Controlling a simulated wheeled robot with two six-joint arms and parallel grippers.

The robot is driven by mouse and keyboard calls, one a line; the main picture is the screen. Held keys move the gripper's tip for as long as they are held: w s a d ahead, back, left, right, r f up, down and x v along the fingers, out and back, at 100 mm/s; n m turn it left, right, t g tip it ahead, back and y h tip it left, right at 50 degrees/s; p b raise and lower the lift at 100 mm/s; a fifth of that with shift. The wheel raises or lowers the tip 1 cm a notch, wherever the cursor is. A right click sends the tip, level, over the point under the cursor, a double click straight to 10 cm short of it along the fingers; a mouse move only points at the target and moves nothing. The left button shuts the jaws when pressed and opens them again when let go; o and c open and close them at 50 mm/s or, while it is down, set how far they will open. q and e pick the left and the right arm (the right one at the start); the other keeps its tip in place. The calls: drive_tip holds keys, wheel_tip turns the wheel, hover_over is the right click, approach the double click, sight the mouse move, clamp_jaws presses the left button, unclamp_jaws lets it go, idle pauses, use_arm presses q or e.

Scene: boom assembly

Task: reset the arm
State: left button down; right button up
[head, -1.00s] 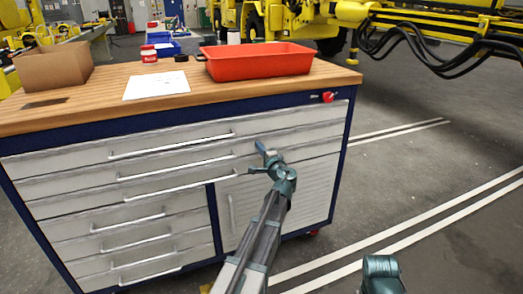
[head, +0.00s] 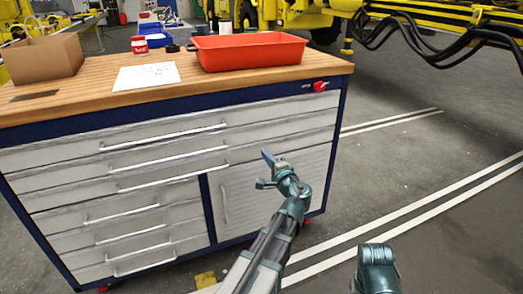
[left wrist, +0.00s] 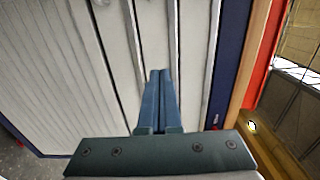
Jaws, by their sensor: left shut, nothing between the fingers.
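My left arm comes up from the bottom of the head view, and its gripper (head: 268,158) is in front of the workbench's drawers and door. In the left wrist view the two blue fingers (left wrist: 159,90) lie together, shut with nothing between them. The gripper is below the level of the benchtop. Part of my right arm (head: 377,268) shows at the bottom right of the head view, but its gripper is not in view.
The workbench (head: 300,80) has a wooden top carrying a red tray (head: 250,55), a cardboard box (head: 45,60), a white sheet (head: 146,76) and a red-and-white jar (head: 139,46). Yellow machinery with black hoses (head: 400,40) stands at the back right. The floor (head: 440,170) to the right is clear.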

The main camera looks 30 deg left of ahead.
use_arm(q)
drive_tip(key=shift+s+d, duration=0.25)
drive_tip(key=shift+d, duration=0.05)
drive_tip(key=s+d+f+n+g+h, duration=0.2)
drive_tip(key=s+d+f+g+h, duration=0.1)
drive_tip(key=s+d+f, duration=0.4)
drive_tip(key=s+d+f+n+g+h, duration=0.25)
drive_tip(key=s+d+f, duration=0.2)
drive_tip(key=f, duration=0.35)
drive_tip(key=s+d+f+g+h, duration=0.3)
drive_tip(key=s+d, duration=0.4)
drive_tip(key=d, duration=0.1)
drive_tip(key=s+d+f+g+h, duration=0.3)
drive_tip(key=s+d+g+h, duration=0.1)
drive_tip(key=s+d, duration=0.35)
wheel_tip(320, 180, up, 32)
drive_tip(key=p, duration=3.2)
drive_tip(key=shift+w+d+t+p, duration=0.25)
drive_tip(key=shift+w+t+p, duration=0.1)
drive_tip(key=shift+w, duration=0.05)
